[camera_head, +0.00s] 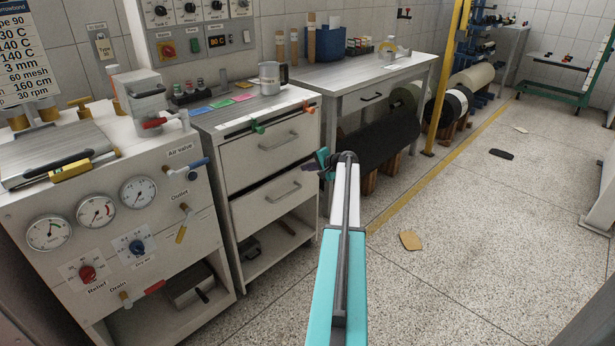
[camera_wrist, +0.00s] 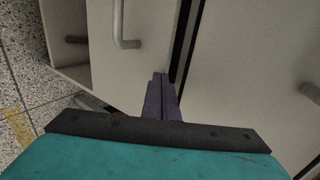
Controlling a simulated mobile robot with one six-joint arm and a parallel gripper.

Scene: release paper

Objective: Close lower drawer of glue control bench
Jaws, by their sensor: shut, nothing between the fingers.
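The glue control bench (camera_head: 208,126) stands left of centre with two pale drawers. The lower drawer (camera_head: 255,204) has a grey bar handle (camera_head: 283,190); its front looks nearly flush with the upper drawer (camera_head: 250,157), and I cannot tell whether a small gap remains. My gripper (camera_head: 318,164) is at the right end of the lower drawer, near its top edge. In the wrist view the shut, empty fingers (camera_wrist: 160,82) point at the lower drawer front (camera_wrist: 148,50), beside the dark slit between the drawers. Contact is unclear.
An open shelf (camera_head: 278,246) lies under the drawers. A machine with gauges (camera_head: 97,212) stands at the left. A table (camera_head: 345,73) and black roll (camera_head: 380,143) stand behind to the right. The floor at right is mostly clear, with a brown scrap (camera_head: 411,240).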

